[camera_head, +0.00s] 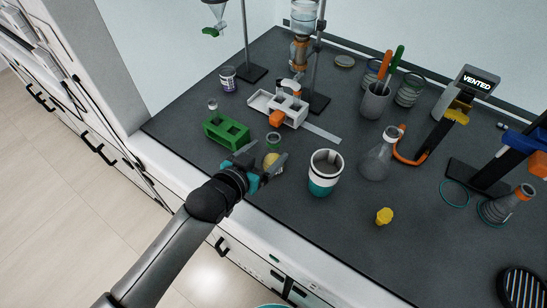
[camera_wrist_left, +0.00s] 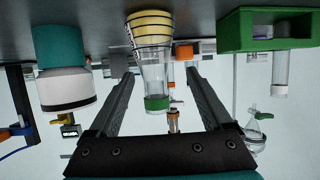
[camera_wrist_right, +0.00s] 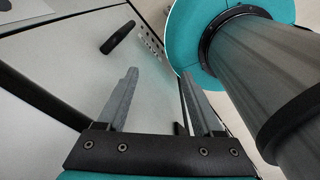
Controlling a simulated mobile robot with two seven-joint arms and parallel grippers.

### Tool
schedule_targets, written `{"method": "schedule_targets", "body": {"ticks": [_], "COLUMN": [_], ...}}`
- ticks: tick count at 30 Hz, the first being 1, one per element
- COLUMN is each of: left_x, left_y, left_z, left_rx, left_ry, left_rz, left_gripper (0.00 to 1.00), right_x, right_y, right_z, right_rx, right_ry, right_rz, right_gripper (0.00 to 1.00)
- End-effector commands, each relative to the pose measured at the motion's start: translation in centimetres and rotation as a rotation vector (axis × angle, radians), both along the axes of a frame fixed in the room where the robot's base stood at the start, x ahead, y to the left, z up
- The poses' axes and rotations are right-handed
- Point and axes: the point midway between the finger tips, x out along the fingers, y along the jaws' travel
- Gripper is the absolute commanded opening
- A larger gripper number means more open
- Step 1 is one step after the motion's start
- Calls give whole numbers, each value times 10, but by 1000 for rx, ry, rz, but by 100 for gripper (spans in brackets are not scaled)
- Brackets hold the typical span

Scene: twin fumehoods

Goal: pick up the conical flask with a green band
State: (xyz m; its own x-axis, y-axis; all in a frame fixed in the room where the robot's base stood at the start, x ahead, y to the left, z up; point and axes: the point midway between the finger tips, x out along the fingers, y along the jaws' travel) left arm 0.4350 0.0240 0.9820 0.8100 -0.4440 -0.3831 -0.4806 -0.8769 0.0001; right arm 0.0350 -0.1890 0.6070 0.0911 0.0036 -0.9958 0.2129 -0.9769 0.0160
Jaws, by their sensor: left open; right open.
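The conical flask with a green band (camera_head: 273,141) stands upright near the bench's front edge. It has yellow contents low down and the green band around its mouth. My left gripper (camera_head: 262,157) is open, with its fingers reaching to either side of the flask. In the left wrist view, which is upside down, the flask (camera_wrist_left: 155,72) shows between the open fingers (camera_wrist_left: 161,73). I see no grip on it. Its lower body is partly hidden by the gripper in the head view. My right gripper (camera_wrist_right: 157,75) is open and empty, away from the bench.
A green rack (camera_head: 227,131) stands left of the flask, and a white tray (camera_head: 261,101) behind it. A teal-and-white cup (camera_head: 324,174) is close on the right. A grey flask (camera_head: 379,160) and a yellow piece (camera_head: 384,215) are further right. Front-right bench is mostly clear.

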Motion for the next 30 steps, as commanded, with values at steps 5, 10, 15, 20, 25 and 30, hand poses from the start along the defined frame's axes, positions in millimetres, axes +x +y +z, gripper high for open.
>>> {"method": "schedule_targets", "body": {"ticks": [5, 10, 15, 20, 25, 30], "left_x": [6, 20, 35, 42, 42, 42], "left_y": [-5, -18, -28, -32, -32, -32], "left_z": [-3, -11, -19, -22, -22, -22], "left_rx": [-1, -2, 0, 0, 0, 0], "left_ry": [0, 0, -1, 0, 0, 0], "left_rz": [0, 0, 0, 0, 0, 0], "left_gripper": [83, 83, 83, 83, 83, 71], "right_x": [0, 0, 0, 0, 0, 0], "right_y": [0, 0, 0, 0, 0, 0], "right_z": [-1, -5, -9, -10, -10, -10], "right_rx": [0, 0, 0, 0, 0, 1], "right_ry": [0, 0, 0, 0, 0, 0], "right_rz": [0, 0, 0, 0, 0, 0], "right_gripper": [68, 68, 68, 68, 68, 68]}}
